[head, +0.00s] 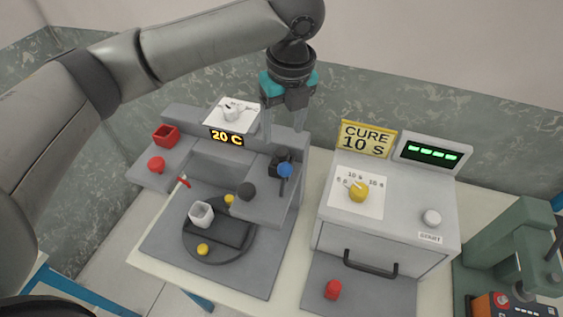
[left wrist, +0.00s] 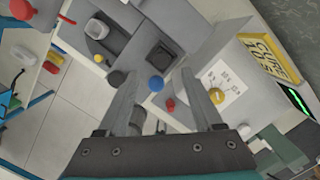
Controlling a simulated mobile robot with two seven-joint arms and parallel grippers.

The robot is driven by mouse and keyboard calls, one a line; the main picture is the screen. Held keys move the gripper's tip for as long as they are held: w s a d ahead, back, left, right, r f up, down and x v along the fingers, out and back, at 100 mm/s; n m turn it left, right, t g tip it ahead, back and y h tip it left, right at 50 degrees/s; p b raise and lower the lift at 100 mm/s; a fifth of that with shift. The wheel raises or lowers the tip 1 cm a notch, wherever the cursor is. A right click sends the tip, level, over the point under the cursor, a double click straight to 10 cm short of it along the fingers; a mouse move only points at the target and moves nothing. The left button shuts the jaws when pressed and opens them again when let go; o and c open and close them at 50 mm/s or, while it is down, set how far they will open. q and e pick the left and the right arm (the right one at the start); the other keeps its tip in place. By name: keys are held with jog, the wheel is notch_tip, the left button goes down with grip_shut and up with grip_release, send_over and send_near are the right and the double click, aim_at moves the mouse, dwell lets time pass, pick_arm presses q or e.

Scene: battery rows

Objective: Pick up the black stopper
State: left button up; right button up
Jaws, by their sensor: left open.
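My right gripper is not in view.
A white cup (head: 201,214) stands on a dark round plate (head: 210,257) with yellow caps near it. A black square holder (head: 277,160) is behind the blue ball. A grey oven (head: 385,235) stands to the right, a green machine (head: 515,250) beyond it. A red box (head: 165,135) is at left.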

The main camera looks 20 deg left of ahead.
aim_at(282, 152)
pick_arm(q)
jog(key=shift+w+a+f, duration=0.1)
jog(key=shift+w+f, duration=0.1)
jog(key=shift+f, duration=1.6)
jog(key=shift+w+a+f, duration=0.1)
jog(key=shift+w+f, duration=0.05)
jog(key=shift+f, duration=1.6)
jog(key=shift+c, duration=0.3)
grip_shut()
